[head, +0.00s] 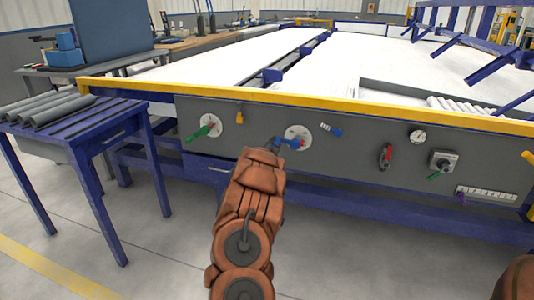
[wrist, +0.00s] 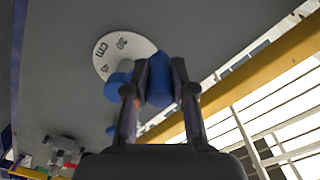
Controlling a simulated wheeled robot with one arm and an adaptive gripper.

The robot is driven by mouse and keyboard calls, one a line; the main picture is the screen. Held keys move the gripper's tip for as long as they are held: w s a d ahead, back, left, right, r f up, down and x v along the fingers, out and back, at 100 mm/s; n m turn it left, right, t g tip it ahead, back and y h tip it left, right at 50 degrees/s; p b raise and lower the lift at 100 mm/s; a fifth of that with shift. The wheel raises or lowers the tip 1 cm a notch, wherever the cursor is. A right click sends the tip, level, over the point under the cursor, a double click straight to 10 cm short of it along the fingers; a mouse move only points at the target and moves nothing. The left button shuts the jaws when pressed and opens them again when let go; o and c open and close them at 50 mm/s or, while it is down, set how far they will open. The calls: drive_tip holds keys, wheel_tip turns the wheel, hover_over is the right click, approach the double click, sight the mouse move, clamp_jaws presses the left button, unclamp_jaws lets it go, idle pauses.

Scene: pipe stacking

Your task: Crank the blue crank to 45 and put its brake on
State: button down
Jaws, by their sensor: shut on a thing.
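The blue crank (head: 290,142) sits on a round white dial (head: 299,132) on the grey front panel. In the wrist view the dial (wrist: 126,47) shows "cm" and "30"; another mark is partly covered, and I cannot read the crank's setting. My gripper (head: 276,144) is at the crank's left end. In the wrist view my gripper (wrist: 160,78) is shut on the blue crank handle (wrist: 159,82), one finger on each side. The crank's blue arm (wrist: 117,88) shows beside the left finger. A small blue lever (head: 331,129), apparently the brake, is tilted on the panel right of the dial.
A green crank (head: 200,133) on its own dial and an orange lever (head: 240,117) are to the left. A gauge (head: 417,137), a red-handled valve (head: 386,155) and a grey box with a green handle (head: 442,160) are to the right. A yellow rail (head: 340,105) runs above the panel.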

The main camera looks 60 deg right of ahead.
drive_tip(key=r+m+b, duration=0.1)
drive_tip(key=m+b, duration=0.1)
drive_tip(key=m, duration=0.1)
drive_tip(key=shift+s+d+r, duration=0.1)
drive_tip(key=shift+s+r, duration=0.2)
drive_tip(key=shift+r, duration=0.05)
drive_tip(key=shift+s+d+r+m+b, duration=0.1)
drive_tip(key=shift+s+r+m+b, duration=0.4)
drive_tip(key=shift+m+b, duration=0.45)
drive_tip(key=shift+s+d+r+m+b, duration=0.1)
drive_tip(key=shift+s+r+m+b, duration=0.15)
drive_tip(key=shift+r+m+b, duration=0.55)
drive_tip(key=shift+f, duration=0.1)
drive_tip(key=c, duration=1)
unclamp_jaws()
drive_tip(key=shift+o, duration=0.2)
drive_tip(key=shift+a, duration=0.25)
drive_tip(key=v, duration=1.1)
drive_tip(key=shift+a, duration=0.3)
